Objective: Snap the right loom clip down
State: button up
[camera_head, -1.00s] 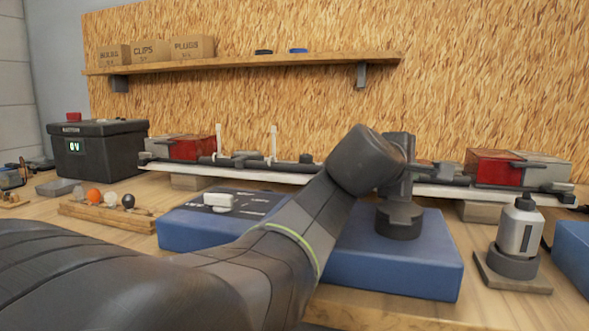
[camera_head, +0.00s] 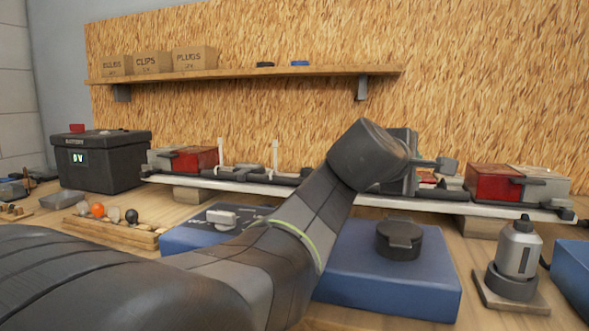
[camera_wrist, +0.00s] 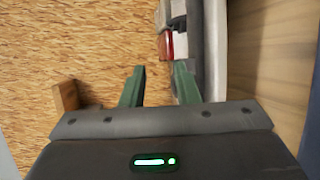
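A long white rail (camera_head: 330,193) carries a dark loom (camera_head: 272,178). Two thin white upright strips, a left one (camera_head: 221,152) and a right one (camera_head: 275,154), stand on it left of my arm; they look like raised loom clips, but I cannot tell for sure. My gripper (camera_wrist: 160,72) is open in the wrist view, its two green fingers apart with nothing between them. It faces the board, with the rail at the right of that view.
Red-and-grey lamps (camera_head: 494,182) sit at the rail's right end. A black round part (camera_head: 398,240) rests on the blue mat (camera_head: 385,278). A bottle (camera_head: 518,248) stands at right, a battery box (camera_head: 100,160) at left.

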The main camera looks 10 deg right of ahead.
notch_tip(320, 180, up, 6)
jog(key=p, duration=0.2)
jog(key=shift+p, duration=0.4)
jog(key=shift+r, duration=0.1)
